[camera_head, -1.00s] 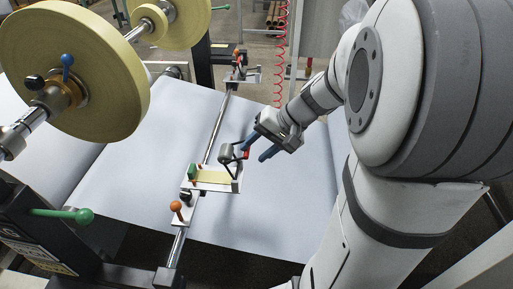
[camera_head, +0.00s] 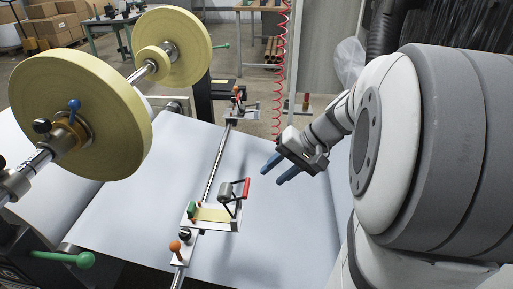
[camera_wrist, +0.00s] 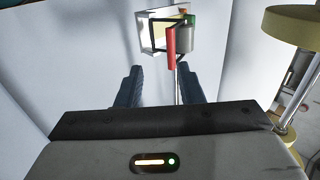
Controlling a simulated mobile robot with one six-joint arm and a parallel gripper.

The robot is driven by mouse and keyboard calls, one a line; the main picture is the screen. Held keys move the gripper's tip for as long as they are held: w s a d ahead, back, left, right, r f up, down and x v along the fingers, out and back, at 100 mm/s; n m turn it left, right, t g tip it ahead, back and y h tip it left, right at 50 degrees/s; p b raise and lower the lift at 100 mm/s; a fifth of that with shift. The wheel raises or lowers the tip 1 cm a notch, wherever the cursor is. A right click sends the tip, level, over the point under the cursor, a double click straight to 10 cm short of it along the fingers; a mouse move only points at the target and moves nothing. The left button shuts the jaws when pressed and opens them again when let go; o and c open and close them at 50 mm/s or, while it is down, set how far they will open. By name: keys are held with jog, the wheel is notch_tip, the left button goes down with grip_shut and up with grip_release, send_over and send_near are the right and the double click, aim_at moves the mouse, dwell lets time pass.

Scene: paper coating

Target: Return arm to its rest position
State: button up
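My gripper (camera_head: 277,173) is open and empty, its two blue fingers apart, above the white paper sheet (camera_head: 140,190) and to the right of the coating carriage. The carriage (camera_head: 212,215) sits on the steel rail (camera_head: 217,160), with a yellow strip, a green block, a grey cylinder and a red handle (camera_head: 246,187). In the wrist view my gripper (camera_wrist: 158,85) shows both fingers spread, with bare paper between them. The carriage's red handle (camera_wrist: 171,48) is beyond the fingertips, apart from them. My arm reaches in from the right.
Large yellow rolls (camera_head: 80,115) on a shaft stand at the left. A green-knobbed lever (camera_head: 82,260) is at lower left and an orange knob (camera_head: 175,246) on the rail. A second bracket (camera_head: 238,108) is at the rail's far end. A red coiled hose (camera_head: 281,60) hangs behind.

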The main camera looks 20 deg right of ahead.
jog(key=s+a+r+n+h+p, duration=0.2)
jog(key=s+r+p, duration=0.3)
jog(key=r+p, duration=0.4)
jog(key=s+a+r+n+h+p, duration=0.2)
jog(key=r+p, duration=0.6)
jog(key=p, duration=0.4)
jog(key=s+a+h, duration=0.1)
jog(key=s+h, duration=0.1)
jog(key=h, duration=0.1)
jog(key=shift+s+a+r+n, duration=0.35)
jog(key=shift+s+n, duration=0.05)
